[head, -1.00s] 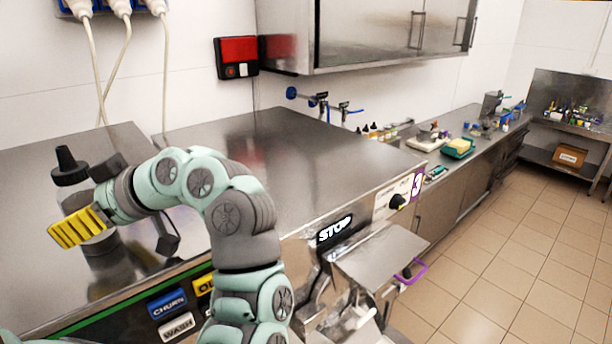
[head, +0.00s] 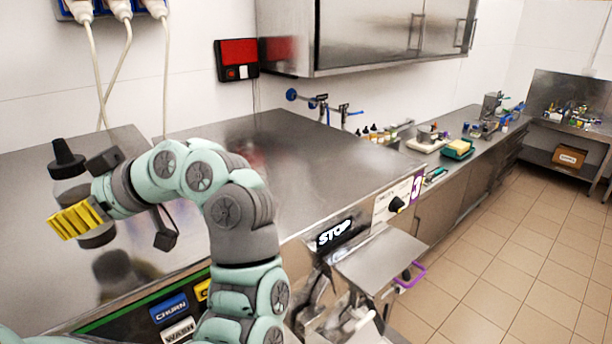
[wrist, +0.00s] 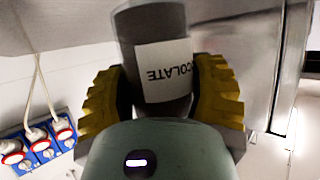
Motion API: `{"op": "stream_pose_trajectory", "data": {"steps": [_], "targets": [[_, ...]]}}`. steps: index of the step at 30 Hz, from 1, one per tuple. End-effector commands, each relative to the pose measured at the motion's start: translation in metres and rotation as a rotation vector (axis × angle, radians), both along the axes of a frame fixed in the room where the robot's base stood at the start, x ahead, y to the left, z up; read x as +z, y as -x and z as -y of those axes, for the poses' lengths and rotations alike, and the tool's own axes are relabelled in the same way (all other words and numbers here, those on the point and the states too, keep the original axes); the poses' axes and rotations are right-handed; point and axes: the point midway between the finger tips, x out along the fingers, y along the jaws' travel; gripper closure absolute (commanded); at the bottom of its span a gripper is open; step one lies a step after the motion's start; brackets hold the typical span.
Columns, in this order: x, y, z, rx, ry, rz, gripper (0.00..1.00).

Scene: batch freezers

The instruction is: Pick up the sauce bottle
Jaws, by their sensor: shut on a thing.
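The sauce bottle (head: 72,188) has a black nozzle cap, a clear body and dark contents low down. In the head view it is upright at the left, above the steel freezer top, with its reflection below it. My gripper (head: 76,221) has yellow ribbed fingers and is shut around the bottle's lower body. In the wrist view the bottle (wrist: 160,60) sits between both yellow fingers of my gripper (wrist: 163,95). Its white label reads "COLATE" upside down, with the start of the word hidden or cut off.
The steel freezer top (head: 290,150) is clear to the right of my arm. A wall cabinet (head: 365,35) hangs above the back. Plugs with hanging cables (head: 100,60) are on the wall behind the bottle. A counter (head: 470,150) with small items runs along the right.

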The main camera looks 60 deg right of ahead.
Motion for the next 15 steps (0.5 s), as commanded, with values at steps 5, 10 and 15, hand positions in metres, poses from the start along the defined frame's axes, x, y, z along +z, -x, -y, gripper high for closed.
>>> {"op": "stream_pose_trajectory", "data": {"steps": [5,10,15], "targets": [[0.019,0.020,-0.003,-0.012,-0.003,0.005,0.77],[0.022,0.052,-0.013,-0.013,-0.004,0.007,0.77],[0.025,0.085,-0.023,-0.013,0.000,0.005,0.77]]}}
